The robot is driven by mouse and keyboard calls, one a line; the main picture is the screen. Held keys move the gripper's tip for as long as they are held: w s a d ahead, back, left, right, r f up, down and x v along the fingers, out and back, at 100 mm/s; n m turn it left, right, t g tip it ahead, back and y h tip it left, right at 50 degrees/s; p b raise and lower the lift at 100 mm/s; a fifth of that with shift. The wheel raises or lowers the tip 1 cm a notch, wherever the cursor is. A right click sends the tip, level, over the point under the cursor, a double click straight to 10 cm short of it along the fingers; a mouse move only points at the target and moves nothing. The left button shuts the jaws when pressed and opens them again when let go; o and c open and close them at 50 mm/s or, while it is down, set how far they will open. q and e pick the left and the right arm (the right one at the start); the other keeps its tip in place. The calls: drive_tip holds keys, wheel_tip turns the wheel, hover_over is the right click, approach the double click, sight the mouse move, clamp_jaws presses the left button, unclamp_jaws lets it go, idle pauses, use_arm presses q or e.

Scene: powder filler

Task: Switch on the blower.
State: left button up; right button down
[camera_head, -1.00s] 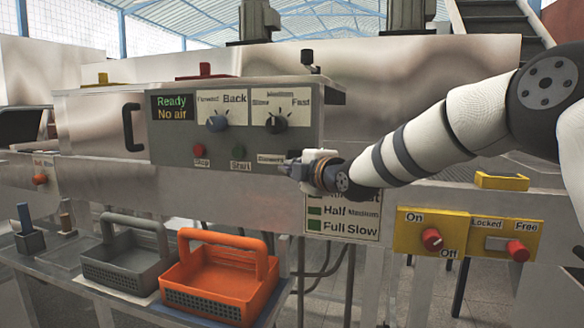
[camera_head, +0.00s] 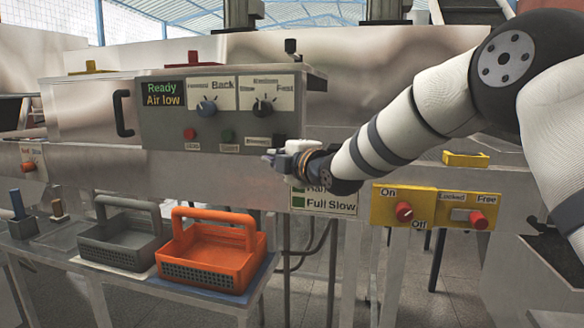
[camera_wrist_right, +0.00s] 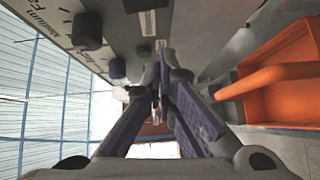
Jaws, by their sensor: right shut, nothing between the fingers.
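The grey control panel (camera_head: 170,120) faces me in the head view. Its display (camera_head: 163,93) reads "Ready" and "Air low". Below its two dials, a red button (camera_head: 190,133) and a dark green button (camera_head: 227,135) sit at left and middle. At the lower right is a small label (camera_head: 258,140), blurred but looking like "Blower", with a dark control (camera_head: 278,139) beside it. My right gripper (camera_head: 272,158) is shut and empty, just below that control; I cannot tell if it touches the panel. Its purple fingers show in the wrist view (camera_wrist_right: 152,85). My left gripper is not in view.
A grey basket (camera_head: 120,250) and an orange basket (camera_head: 208,268) stand on the low shelf beneath the panel. A yellow switch box (camera_head: 403,193) with red knobs is at right. A speed chart (camera_head: 340,203) hangs partly behind my right arm.

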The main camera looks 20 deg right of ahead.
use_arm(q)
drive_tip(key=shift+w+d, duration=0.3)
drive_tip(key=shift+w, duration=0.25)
use_arm(e)
drive_tip(key=s+d+f, duration=0.1)
drive_tip(key=s+d, duration=0.1)
drive_tip(key=s, duration=0.4)
drive_tip(key=shift+s+d+f, duration=0.2)
drive_tip(key=shift+d+f, duration=0.05)
drive_tip(key=shift+f, duration=0.05)
drive_tip(key=shift+s, duration=0.1)
